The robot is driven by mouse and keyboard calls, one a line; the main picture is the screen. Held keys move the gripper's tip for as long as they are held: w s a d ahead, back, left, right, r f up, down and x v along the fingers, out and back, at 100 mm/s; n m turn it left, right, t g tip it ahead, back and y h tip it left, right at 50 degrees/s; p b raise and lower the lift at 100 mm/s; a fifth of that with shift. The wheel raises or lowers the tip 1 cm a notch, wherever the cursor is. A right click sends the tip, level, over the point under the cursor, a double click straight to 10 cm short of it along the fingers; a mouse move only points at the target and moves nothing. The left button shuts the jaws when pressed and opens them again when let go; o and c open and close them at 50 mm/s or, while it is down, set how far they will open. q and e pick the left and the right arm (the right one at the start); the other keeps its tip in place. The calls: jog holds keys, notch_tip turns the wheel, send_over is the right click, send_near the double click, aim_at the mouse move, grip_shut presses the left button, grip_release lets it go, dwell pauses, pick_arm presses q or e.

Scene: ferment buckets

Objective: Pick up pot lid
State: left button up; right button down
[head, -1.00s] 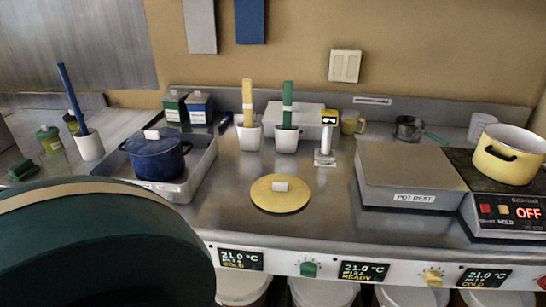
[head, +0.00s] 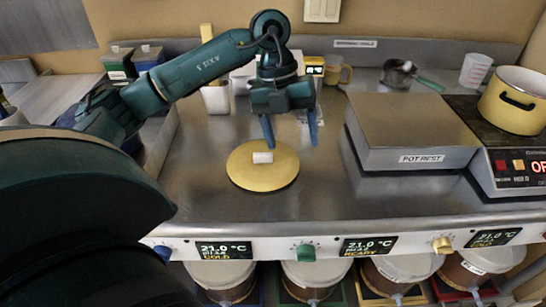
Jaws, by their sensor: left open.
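The yellow pot lid (head: 262,176) lies flat on the steel counter, with a white block-shaped knob (head: 262,157) on top. My left gripper (head: 291,140) hangs above and behind the lid, slightly right of the knob, fingers pointing down. It is open, with its two blue fingers apart and nothing between them. The yellow pot (head: 513,108) stands uncovered at the far right on the hot plate. My right gripper is not in view.
A steel pot rest (head: 411,140) stands right of the lid. A yellow mug (head: 337,73), a small saucepan (head: 397,73) and a measuring cup (head: 475,69) stand behind. Display panels (head: 224,250) line the front edge, with buckets (head: 317,275) below. The counter in front of the lid is clear.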

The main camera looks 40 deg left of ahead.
pick_arm(q)
jog(key=w+a+r+n+y, duration=0.1)
jog(key=a+r+n+y, duration=0.25)
jog(key=a, duration=0.45)
jog(key=b, duration=0.1)
send_over(263, 154)
jog(key=shift+m, duration=0.45)
notch_tip(263, 154, down, 7)
jog(key=shift+w+a+r, duration=0.1)
jog(key=shift+a, duration=0.05)
jog(key=shift+f, duration=2.95)
jog(key=shift+c, duration=0.5)
jog(key=c, duration=1)
